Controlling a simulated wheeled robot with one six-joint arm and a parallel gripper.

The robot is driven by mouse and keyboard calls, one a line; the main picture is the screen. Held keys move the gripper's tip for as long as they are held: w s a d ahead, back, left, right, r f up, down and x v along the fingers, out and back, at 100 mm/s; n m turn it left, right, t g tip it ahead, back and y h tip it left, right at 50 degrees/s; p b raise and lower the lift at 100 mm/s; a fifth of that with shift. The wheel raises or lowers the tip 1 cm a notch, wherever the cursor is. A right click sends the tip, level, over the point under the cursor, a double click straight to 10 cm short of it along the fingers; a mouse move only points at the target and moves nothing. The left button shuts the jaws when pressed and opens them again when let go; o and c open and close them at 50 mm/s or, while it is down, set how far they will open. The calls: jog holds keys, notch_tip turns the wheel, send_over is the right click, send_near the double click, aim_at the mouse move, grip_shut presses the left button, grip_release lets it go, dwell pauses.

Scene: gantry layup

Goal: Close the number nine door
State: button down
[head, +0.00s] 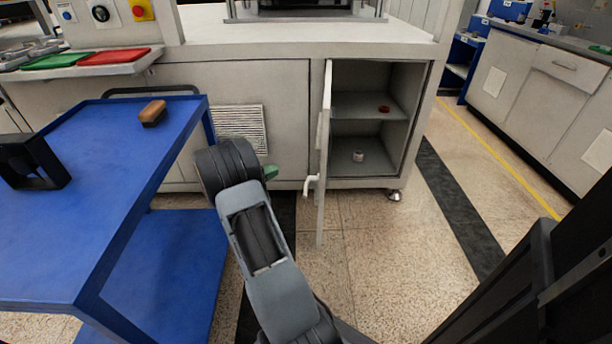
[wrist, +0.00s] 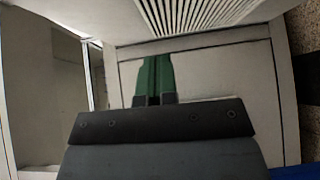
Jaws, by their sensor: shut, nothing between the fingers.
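A grey cabinet door (head: 324,150) stands swung open toward me, seen nearly edge-on, at the left side of an open compartment (head: 370,135). A white handle (head: 311,183) sticks out low on its left-facing side. I cannot read a number on the door. My gripper (head: 271,173) is left of the door and handle, apart from them, in front of the closed panel. Its green fingers are mostly hidden behind my wrist in the head view. In the wrist view the green fingers (wrist: 156,72) are together and empty, against a pale panel.
A blue cart (head: 130,150) with a brown-topped block (head: 153,113) stands close on the left. A slatted vent (head: 240,125) is behind my wrist. The compartment shelves hold a red item (head: 384,109) and a small jar (head: 358,156). Floor right of the door is clear.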

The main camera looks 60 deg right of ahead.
jog(key=s+f+b+x, duration=0.1)
jog(key=b+x, duration=0.3)
jog(key=x, duration=0.9)
jog(key=shift+s, duration=0.6)
jog(key=shift+a, duration=0.15)
